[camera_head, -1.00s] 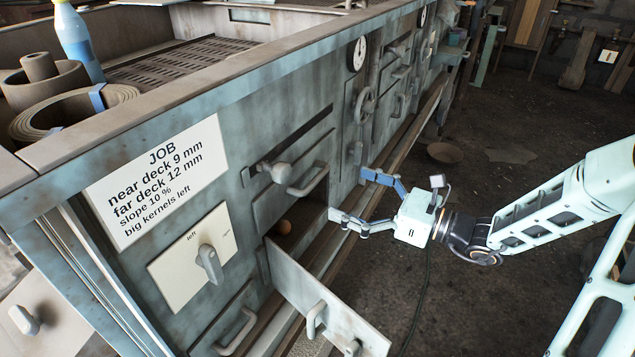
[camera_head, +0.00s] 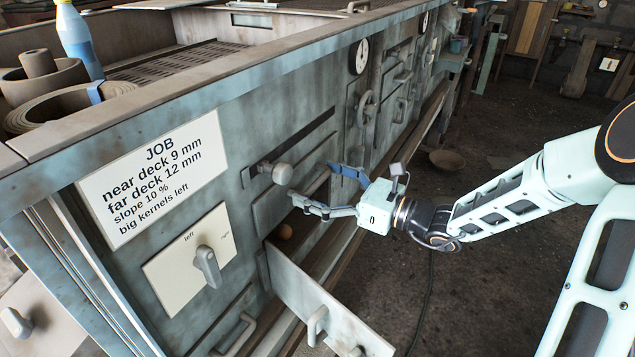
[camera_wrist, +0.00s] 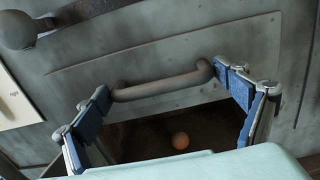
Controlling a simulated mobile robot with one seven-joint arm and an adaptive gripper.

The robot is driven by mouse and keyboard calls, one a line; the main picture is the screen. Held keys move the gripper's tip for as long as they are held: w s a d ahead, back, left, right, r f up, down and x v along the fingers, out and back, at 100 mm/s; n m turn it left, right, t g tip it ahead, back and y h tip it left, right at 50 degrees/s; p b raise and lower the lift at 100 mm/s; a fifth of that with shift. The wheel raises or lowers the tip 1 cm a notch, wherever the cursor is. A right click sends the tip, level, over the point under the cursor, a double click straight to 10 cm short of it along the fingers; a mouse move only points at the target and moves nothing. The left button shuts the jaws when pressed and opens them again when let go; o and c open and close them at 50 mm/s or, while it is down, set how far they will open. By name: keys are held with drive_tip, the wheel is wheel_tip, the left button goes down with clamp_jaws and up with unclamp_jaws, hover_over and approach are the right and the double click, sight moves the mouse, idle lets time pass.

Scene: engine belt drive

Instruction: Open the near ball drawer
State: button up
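A drawer front with a grey bar handle (camera_wrist: 160,86) is in the grey-green machine side, seen in the wrist view. In the head view my fingers partly hide that handle. I cannot tell whether the pads touch it.
A round knob (camera_head: 282,173) on a slotted lever sits just above the handle. A left/right switch plate (camera_head: 190,262) and a JOB sign (camera_head: 155,180) are to the left. A bowl (camera_head: 447,160) lies on the dark floor, which is mostly free to the right.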

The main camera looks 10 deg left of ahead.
drive_tip(key=c, duration=0.9)
drive_tip(key=shift+s+d+r+p, duration=0.1)
drive_tip(key=shift+s+d+p, duration=0.05)
drive_tip(key=shift+d+p, duration=0.3)
drive_tip(key=shift+c, duration=0.4)
drive_tip(key=p+v, duration=0.6)
drive_tip(key=v, duration=0.9)
drive_tip(key=shift+d, duration=0.15)
drive_tip(key=shift+s, duration=0.15)
drive_tip(key=o, duration=1.5)
